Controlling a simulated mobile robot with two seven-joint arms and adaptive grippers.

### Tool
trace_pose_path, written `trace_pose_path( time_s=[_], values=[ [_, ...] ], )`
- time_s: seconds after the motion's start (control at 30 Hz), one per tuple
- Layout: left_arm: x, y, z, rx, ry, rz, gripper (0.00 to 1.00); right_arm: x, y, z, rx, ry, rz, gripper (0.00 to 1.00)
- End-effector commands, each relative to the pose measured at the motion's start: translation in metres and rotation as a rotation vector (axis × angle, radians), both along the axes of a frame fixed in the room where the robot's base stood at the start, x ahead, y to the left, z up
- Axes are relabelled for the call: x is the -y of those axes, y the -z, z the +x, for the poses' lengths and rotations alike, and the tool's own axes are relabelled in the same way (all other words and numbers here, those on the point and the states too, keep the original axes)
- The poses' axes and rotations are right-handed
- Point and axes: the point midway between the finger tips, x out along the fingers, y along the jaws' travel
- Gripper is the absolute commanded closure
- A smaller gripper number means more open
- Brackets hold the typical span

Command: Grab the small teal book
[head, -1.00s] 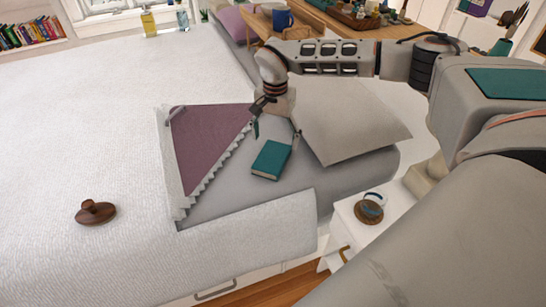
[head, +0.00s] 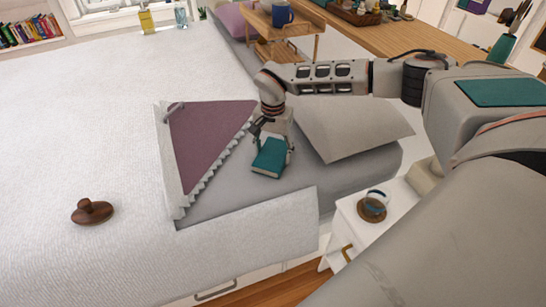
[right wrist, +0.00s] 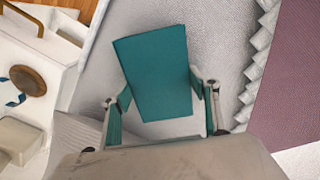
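The small teal book (head: 269,157) lies on the grey sheet of the bed, beside the grey pillow. My right gripper (head: 275,146) is low over the end of the book nearer the arm. In the right wrist view the book (right wrist: 158,72) lies between the two spread fingers of my right gripper (right wrist: 160,98). There are gaps beside the book near the finger bases; whether the fingertips touch its sides is unclear. The gripper looks open. My left gripper is not in view.
The grey pillow (head: 350,130) is right of the gripper, under the forearm. A folded purple blanket (head: 205,140) with a ruffled edge lies left. A brown wooden object (head: 92,211) lies on the bed.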

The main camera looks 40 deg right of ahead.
Motion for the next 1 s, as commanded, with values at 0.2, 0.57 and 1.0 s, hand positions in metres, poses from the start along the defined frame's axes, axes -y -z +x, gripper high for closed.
trace_pose_path(
  time_s=[0.2, 0.57, 1.0],
  values=[
    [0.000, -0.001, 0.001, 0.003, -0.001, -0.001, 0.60, 0.000, 0.001, -0.001, -0.002, 0.001, 0.000, 0.66],
    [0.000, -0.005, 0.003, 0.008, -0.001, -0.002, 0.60, 0.001, -0.013, 0.000, 0.001, 0.001, 0.000, 0.66],
    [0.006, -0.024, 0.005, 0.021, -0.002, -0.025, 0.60, 0.001, -0.118, 0.002, 0.009, 0.001, -0.001, 0.66]
  ],
)
